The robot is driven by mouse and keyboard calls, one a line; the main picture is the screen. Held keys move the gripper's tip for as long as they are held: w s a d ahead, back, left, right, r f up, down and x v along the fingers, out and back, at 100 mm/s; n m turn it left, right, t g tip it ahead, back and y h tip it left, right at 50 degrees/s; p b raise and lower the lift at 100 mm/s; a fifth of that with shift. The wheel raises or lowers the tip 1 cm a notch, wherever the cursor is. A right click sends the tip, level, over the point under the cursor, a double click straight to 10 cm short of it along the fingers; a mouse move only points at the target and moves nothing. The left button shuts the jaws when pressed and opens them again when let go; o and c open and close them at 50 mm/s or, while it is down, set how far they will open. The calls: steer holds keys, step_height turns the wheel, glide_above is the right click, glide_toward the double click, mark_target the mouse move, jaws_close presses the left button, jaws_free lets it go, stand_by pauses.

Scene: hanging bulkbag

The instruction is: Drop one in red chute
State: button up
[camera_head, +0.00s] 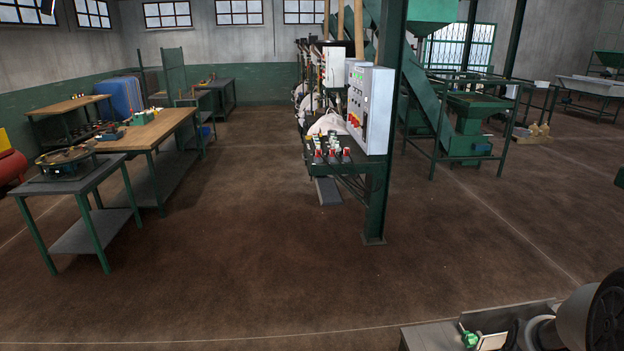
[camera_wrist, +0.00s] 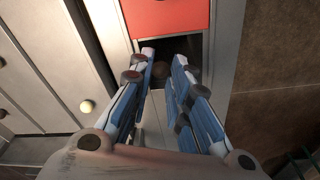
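In the wrist view, a red panel (camera_wrist: 168,16) is set in a light metal frame at the top middle. A dark opening (camera_wrist: 185,48) lies just below it; I take this to be the red chute. My gripper (camera_wrist: 165,58) points at this opening, its two blue-padded fingers apart. The fingertips reach the opening's lower part; I cannot tell whether they are inside it. A small brownish round shape shows dimly near the right fingertip, too dark to name. I see no object clearly held between the fingers. The red chute is not identifiable in the head view.
Brown floor (camera_wrist: 275,95) is at right. In the head view, workbenches (camera_head: 160,128) stand left, and a control box (camera_head: 370,108) on a green post stands mid-room. The floor between is clear.

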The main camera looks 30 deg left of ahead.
steer(key=o, duration=0.4)
steer(key=shift+r, duration=0.1)
steer(key=r, duration=0.4)
steer(key=s+r, duration=0.1)
steer(key=r, duration=0.6)
steer(key=shift+s+d+r, duration=0.15)
steer(key=shift+s+r, duration=0.05)
steer(key=shift+r, duration=0.2)
steer(key=s+r+m+t, duration=0.1)
steer(key=s+r+t, duration=0.1)
steer(key=s+r, duration=1.1)
steer(key=shift+m+t, duration=0.6)
steer(key=s, duration=0.4)
steer(key=s+r, duration=0.1)
steer(key=s, duration=0.4)
steer(key=s+r, duration=0.1)
steer(key=s, duration=0.3)
steer(key=shift+s+r, duration=0.1)
steer(key=shift+s, duration=0.1)
